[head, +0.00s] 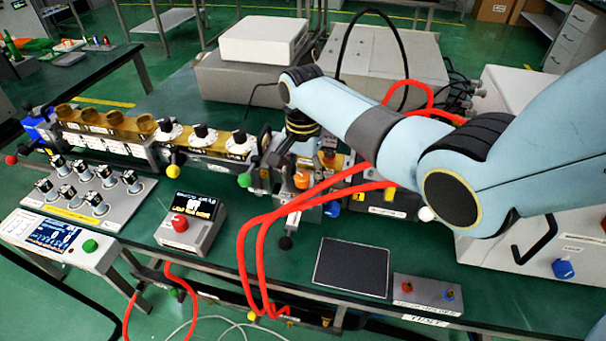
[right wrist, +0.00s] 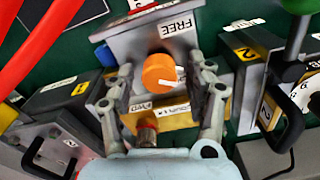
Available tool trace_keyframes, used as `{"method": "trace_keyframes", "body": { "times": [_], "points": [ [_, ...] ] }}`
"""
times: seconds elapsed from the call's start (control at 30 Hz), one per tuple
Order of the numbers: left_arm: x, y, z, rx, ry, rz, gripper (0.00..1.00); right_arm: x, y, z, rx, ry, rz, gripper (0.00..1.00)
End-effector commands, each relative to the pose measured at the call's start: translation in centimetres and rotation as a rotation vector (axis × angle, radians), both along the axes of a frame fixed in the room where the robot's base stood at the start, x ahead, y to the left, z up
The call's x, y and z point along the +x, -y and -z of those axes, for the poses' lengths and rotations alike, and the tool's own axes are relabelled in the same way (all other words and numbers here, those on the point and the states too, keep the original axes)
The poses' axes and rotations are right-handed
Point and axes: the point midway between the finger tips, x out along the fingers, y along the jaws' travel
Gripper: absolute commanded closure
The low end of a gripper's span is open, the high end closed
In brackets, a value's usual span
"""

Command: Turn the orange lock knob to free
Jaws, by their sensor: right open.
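The orange lock knob (right wrist: 160,71) sits on a metal block on the bench. In the right wrist view its white pointer mark faces right. A FREE label (right wrist: 178,27) is above it, and a partly covered label (right wrist: 139,108) is below it. The knob also shows in the head view (head: 302,180), below my right wrist. My right gripper (right wrist: 166,78) is open, with one finger on each side of the knob. A gap shows between knob and fingers; whether they are at its depth I cannot tell. My left gripper is not in view.
Red cables (head: 262,240) loop over the bench close to the knob. A green knob (right wrist: 302,5) and black handles (right wrist: 285,128) flank the block. A black pad (head: 352,267) and a grey switch box (head: 428,295) lie in front. A red-button box (head: 190,228) stands left.

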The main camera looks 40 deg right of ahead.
Motion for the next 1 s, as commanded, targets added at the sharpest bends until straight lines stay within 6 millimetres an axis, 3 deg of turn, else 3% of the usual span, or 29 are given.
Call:
{"method": "trace_keyframes", "body": {
  "times": [0.07,0.23,0.5,0.77,1.0],
  "points": [
    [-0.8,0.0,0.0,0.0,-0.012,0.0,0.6,0.0,0.0,0.0,0.0,0.0,0.0,0.45],
    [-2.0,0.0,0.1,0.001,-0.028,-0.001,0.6,0.0,0.0,0.0,0.0,0.0,0.0,0.68],
    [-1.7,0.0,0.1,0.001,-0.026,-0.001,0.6,0.0,0.0,0.0,0.0,0.0,0.0,1.0],
    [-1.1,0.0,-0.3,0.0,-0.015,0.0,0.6,0.0,0.0,-0.1,0.0,-0.001,-0.031,1.0],
    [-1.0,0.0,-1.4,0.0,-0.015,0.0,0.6,0.0,0.0,-0.2,0.001,-0.003,-0.159,1.0]
  ]
}}
